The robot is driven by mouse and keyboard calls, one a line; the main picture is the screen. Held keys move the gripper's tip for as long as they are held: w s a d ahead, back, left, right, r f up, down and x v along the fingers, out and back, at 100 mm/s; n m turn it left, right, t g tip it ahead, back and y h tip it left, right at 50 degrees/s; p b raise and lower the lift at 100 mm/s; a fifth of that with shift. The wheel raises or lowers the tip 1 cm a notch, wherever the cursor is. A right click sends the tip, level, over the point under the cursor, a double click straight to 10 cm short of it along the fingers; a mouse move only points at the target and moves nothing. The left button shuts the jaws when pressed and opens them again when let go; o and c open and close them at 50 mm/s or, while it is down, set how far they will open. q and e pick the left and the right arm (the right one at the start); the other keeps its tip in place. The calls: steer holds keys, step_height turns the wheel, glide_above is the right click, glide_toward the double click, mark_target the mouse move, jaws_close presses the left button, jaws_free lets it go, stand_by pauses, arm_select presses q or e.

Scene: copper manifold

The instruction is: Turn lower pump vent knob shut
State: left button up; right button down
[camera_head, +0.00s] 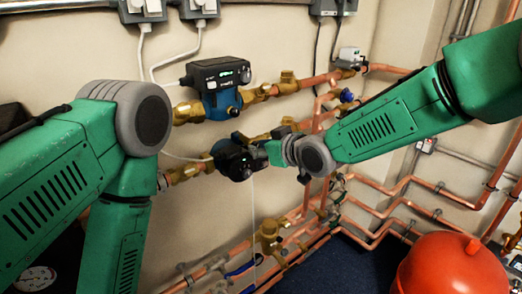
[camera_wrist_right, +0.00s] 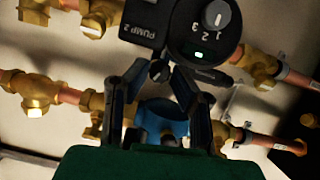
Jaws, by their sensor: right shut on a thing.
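The lower pump (camera_head: 232,158), with a dark head, sits on the copper and brass pipework in the head view. In the right wrist view its black face (camera_wrist_right: 205,28) is marked PUMP 2, with a numbered dial and a green light. My right gripper (camera_head: 256,154) is at the lower pump, coming from the right. In the wrist view its fingers converge on a small dark vent knob (camera_wrist_right: 159,71) below the face and are shut on it. The knob's turn position cannot be told. My left gripper is out of view.
The upper pump (camera_head: 217,84), with a blue body, is just above the lower one. Brass valves (camera_head: 268,235) and copper pipes run below and to the right. A red vessel (camera_head: 452,265) stands at the lower right. White cables hang along the wall.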

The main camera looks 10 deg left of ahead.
steer(key=shift+f+n+t+h+b, duration=0.1)
steer(key=shift+n+t+h+b, duration=0.2)
steer(key=shift+n+b, duration=0.2)
stand_by(0.3)
steer(key=c, duration=1.4)
jaws_free()
steer(key=shift+o, duration=0.2)
steer(key=shift+w+a+f, duration=0.1)
steer(key=v, duration=1.1)
steer(key=shift+s+d, duration=0.25)
